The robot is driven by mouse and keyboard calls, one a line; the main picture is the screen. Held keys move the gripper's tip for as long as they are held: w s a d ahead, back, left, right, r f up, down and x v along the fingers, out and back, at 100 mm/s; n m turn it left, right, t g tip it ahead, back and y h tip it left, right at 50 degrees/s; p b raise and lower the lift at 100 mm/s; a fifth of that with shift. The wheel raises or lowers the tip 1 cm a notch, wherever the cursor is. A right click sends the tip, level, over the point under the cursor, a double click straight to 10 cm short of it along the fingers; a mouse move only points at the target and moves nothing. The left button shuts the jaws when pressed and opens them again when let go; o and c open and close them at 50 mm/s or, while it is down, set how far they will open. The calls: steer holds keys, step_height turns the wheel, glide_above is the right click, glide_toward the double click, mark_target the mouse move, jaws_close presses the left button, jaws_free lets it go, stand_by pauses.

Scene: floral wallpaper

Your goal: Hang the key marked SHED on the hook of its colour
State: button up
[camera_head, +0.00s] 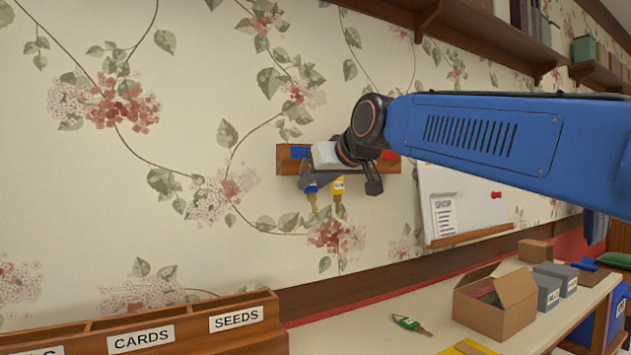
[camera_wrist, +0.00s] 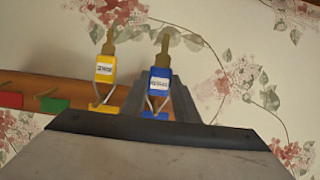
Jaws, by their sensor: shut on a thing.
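A wooden hook rack (camera_head: 284,161) is on the wallpapered wall, with blue (camera_head: 300,152) and red (camera_head: 391,155) plates visible at its ends. A blue-tagged key (camera_head: 311,187) hangs at the blue end; it shows in the wrist view (camera_wrist: 159,83) with its loop at the blue hook (camera_wrist: 155,115). My gripper (camera_head: 314,181) is shut on this key. A yellow-tagged key (camera_head: 337,186) hangs beside it, its loop at the yellow hook (camera_wrist: 104,109). The green hook (camera_wrist: 53,105) and red hook (camera_wrist: 11,99) look empty. The tag lettering is too small to read.
A green-tagged key (camera_head: 409,323) lies on the table (camera_head: 350,335) below. An open cardboard box (camera_head: 497,308) and grey boxes stand to the right. A wooden organiser (camera_head: 190,320) is at lower left. A whiteboard (camera_head: 470,200) hangs right of the rack, shelves above.

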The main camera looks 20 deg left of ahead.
stand_by(0.3)
steer(key=o, duration=1.1)
steer(key=shift+d, duration=0.1)
steer(key=v, duration=1.7)
steer(key=s+d+f+m+h, duration=0.3)
steer(key=d+f+m+h, duration=0.25)
steer(key=d+f, duration=2)
steer(key=s+d+f+m+g+h, duration=0.1)
steer(key=s+d+f, duration=0.4)
steer(key=f, duration=0.4)
steer(key=s+d+f+m+g+h, duration=0.1)
steer(key=s+d+f+m+h, duration=0.1)
steer(key=s+d+f, duration=0.4)
steer(key=s+d+f+m+g+h, duration=0.1)
steer(key=s+d+f, duration=0.4)
steer(key=f, duration=0.7)
steer(key=shift+s+d+g+h, duration=0.3)
steer(key=shift+s+d+h, duration=0.1)
steer(key=shift+d, duration=0.35)
steer(key=shift+r+m, duration=0.1)
steer(key=shift+m, duration=0.15)
